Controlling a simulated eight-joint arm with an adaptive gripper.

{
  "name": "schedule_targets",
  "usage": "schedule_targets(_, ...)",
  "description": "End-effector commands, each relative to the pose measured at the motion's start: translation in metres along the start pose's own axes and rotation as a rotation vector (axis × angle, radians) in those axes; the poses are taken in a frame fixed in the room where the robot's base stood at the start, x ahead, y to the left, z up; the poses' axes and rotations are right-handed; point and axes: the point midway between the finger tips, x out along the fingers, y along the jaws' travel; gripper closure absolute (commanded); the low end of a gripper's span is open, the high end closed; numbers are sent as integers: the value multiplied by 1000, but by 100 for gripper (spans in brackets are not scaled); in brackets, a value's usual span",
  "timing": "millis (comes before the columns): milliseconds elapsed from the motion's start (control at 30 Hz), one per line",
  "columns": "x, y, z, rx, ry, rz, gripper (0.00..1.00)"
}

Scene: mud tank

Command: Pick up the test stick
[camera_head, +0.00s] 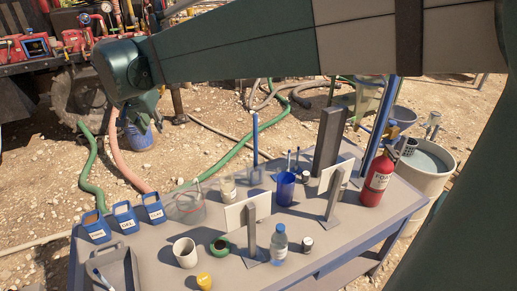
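My gripper (146,121) hangs at the upper left, beyond the far left edge of the blue-grey table (325,247), pointing down. It is small and dark here, and I cannot tell whether its fingers are open or shut. I cannot clearly identify the test stick. Two thin upright sticks (290,160) stand near the table's back, right of the middle. A tall blue rod (255,138) stands to their left at the back. A thin light stick also lies in the grey tray (121,262) at the front left.
Blue labelled bins (126,218) line the left edge. A white cup (185,252), clear basin (188,207), blue cup (285,188), water bottle (279,244), upright panels (248,211) and red extinguisher (377,180) crowd the table.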

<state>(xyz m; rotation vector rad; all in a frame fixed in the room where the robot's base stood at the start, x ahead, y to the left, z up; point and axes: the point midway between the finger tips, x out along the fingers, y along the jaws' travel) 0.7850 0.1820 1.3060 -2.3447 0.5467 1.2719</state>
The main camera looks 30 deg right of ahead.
Motion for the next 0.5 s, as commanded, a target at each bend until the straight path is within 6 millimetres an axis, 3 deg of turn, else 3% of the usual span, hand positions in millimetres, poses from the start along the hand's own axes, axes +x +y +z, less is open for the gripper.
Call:
schedule_targets(100,15,19,-33,81,-23,42,75)
schedule_targets(500,57,94,-128,342,-98,168,75)
